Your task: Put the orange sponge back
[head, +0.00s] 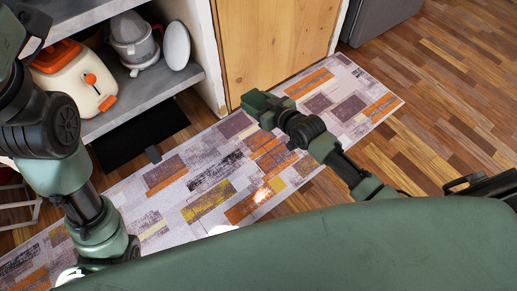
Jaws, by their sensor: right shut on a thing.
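My right gripper (256,103) is at the end of the arm that comes in from the right. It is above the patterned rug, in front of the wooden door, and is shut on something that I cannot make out. I cannot pick out an orange sponge anywhere in view. My left arm comes down along the left edge, and its gripper does not show.
A grey shelf unit (150,92) at the upper left holds a cream and orange appliance (76,82), a grey and white appliance (132,38) and a white round plate (176,46). A wooden door (272,45) stands behind the patterned rug (165,205). Wooden floor (440,80) is clear at right.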

